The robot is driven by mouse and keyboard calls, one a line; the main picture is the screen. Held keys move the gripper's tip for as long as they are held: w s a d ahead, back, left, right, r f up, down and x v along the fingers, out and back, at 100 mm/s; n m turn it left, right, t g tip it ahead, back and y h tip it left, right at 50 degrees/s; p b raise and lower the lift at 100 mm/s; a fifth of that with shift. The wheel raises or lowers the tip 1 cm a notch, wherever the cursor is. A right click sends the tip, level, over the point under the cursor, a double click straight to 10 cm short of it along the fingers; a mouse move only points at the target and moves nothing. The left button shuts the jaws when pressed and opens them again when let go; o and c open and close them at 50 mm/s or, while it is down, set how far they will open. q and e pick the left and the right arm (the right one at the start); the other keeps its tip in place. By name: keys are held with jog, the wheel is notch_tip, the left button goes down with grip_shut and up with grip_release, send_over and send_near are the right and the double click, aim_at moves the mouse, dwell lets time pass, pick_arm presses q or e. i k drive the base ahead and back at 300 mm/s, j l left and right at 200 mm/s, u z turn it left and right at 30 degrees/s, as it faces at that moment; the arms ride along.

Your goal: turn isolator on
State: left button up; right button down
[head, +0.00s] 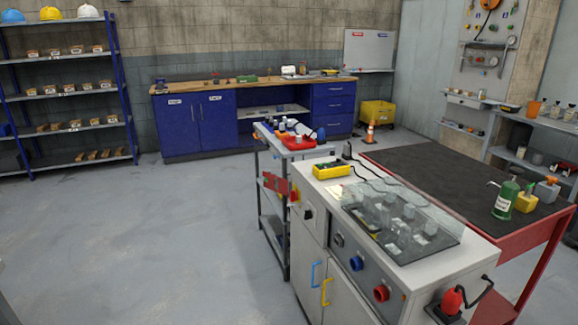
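A pale test cabinet (312,236) stands in the lower middle of the head view. A red and yellow fitting (295,194), which looks like the isolator, is on its left side near the top. A red tag or plate (274,184) sits beside it. I cannot tell which way its handle is turned. The sloping front panel carries a small dark knob (339,240), a blue knob (356,263) and a red knob (381,293). A black switch (308,214) is on the cabinet's front. Neither of my grippers is in view.
A clear cover (402,222) lies over parts on the cabinet top, next to a yellow meter (332,171). A grey trolley (270,218) stands behind. A red bench (528,240) is at the right. The floor (160,245) at the left is clear.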

aim_at(294, 194)
jog(key=z, duration=0.35)
jog(key=i+j+z, duration=0.2)
jog(key=z, duration=0.15)
jog(key=i+j+z, duration=0.35)
jog(key=j+z, duration=0.25)
jog(key=z, duration=0.15)
jog(key=i, duration=0.05)
